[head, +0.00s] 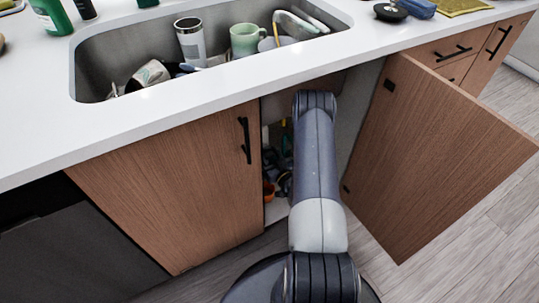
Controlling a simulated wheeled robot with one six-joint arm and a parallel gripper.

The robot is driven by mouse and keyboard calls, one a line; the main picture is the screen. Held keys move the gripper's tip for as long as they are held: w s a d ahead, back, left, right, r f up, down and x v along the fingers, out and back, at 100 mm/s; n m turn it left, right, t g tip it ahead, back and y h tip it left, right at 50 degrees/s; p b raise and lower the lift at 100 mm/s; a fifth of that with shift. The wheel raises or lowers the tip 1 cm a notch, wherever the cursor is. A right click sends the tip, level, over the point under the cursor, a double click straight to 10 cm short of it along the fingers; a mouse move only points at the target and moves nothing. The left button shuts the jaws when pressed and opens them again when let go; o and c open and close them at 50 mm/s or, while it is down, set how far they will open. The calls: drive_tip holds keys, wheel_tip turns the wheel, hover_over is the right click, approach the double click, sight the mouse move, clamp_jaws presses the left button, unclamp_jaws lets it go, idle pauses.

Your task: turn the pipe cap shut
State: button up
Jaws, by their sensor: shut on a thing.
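My arm reaches down and forward into the open cabinet under the sink. My gripper is hidden behind my own arm and the cabinet front, so I cannot see its jaws or what they touch. The pipe cap cannot be made out. In the narrow gap left of my arm, the dim cabinet inside (269,212) shows small dark shapes, with a small orange item (268,190) low down; these are too small to tell apart.
The right cabinet door (435,150) stands wide open; the left door (170,190) is shut. The white countertop (190,112) overhangs the opening. The sink (110,57) holds a steel tumbler (191,42), a green mug (246,40) and other dishes. Floor at right is clear.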

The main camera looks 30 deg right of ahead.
drive_tip(key=o, duration=0.9)
drive_tip(key=shift+c, duration=0.2)
drive_tip(key=shift+s, duration=0.1)
drive_tip(key=s, duration=1)
drive_tip(key=shift+s+d+p, duration=0.2)
drive_tip(key=shift+s+p, duration=0.15)
drive_tip(key=shift+p, duration=0.05)
drive_tip(key=shift+w, duration=0.1)
drive_tip(key=w, duration=1)
drive_tip(key=shift+w+a+b, duration=0.2)
drive_tip(key=shift+w+b, duration=0.1)
drive_tip(key=shift+w, duration=0.1)
drive_tip(key=shift+s, duration=0.1)
